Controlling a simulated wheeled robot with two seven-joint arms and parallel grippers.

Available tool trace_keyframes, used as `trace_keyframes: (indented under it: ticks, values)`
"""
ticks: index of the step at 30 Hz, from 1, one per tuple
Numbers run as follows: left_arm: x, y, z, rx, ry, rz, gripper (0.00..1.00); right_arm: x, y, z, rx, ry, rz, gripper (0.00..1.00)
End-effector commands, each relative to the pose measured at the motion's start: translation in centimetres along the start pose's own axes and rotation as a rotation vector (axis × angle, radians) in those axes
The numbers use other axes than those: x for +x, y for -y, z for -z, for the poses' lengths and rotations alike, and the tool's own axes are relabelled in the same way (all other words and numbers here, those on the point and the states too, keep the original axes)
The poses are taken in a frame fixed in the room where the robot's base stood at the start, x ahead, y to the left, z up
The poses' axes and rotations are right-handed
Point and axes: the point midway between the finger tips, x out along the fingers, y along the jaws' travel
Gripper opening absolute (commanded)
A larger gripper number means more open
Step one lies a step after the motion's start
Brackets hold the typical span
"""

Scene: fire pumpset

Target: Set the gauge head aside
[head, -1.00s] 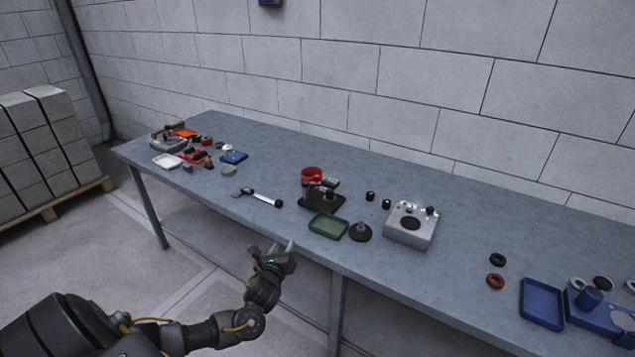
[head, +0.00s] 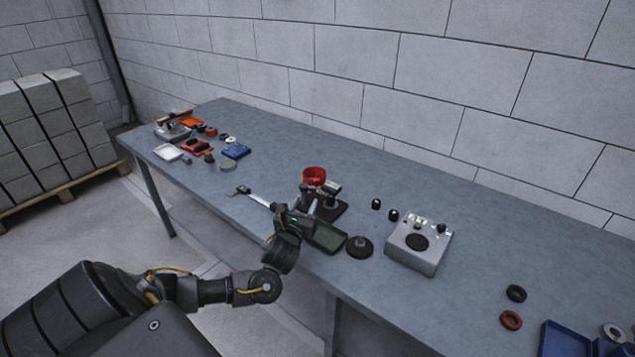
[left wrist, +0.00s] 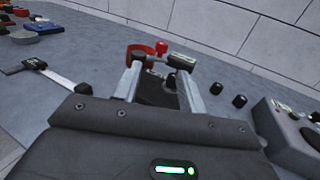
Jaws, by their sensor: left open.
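A dark stand (head: 334,208) sits on the workbench at mid-picture, with a red ring (head: 314,175) at its upper left. A small grey-green block with a pale face, which looks like the gauge head (head: 332,187), is at its upper right. The block also shows in the left wrist view (left wrist: 182,60), beyond the fingertips. My left gripper (head: 299,208) is open and empty, just in front of the stand, its fingers pointing at it. In the left wrist view the fingers (left wrist: 160,78) frame the stand, apart from the block. My right gripper is not in view.
Calipers (head: 258,200) lie left. A grey box (head: 420,245) and small black knobs (head: 376,204) stand right. Bare bench lies behind the stand.

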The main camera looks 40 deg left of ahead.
Motion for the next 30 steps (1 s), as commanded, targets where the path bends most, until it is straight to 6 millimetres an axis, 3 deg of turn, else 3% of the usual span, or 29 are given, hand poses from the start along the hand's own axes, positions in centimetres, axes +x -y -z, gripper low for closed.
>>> trace_keyframes:
  ticks: [6, 18, 30]
  values:
    - [2.9, 0.2, -0.2, 0.001, 0.002, 0.001, 0.41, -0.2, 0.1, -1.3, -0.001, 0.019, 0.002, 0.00]
    - [9.4, -0.1, -0.1, -0.001, 0.001, -0.003, 0.41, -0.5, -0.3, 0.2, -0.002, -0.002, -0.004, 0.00]
    - [10.6, -0.1, 0.0, -0.001, 0.000, -0.001, 0.41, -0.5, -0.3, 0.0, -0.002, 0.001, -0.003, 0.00]
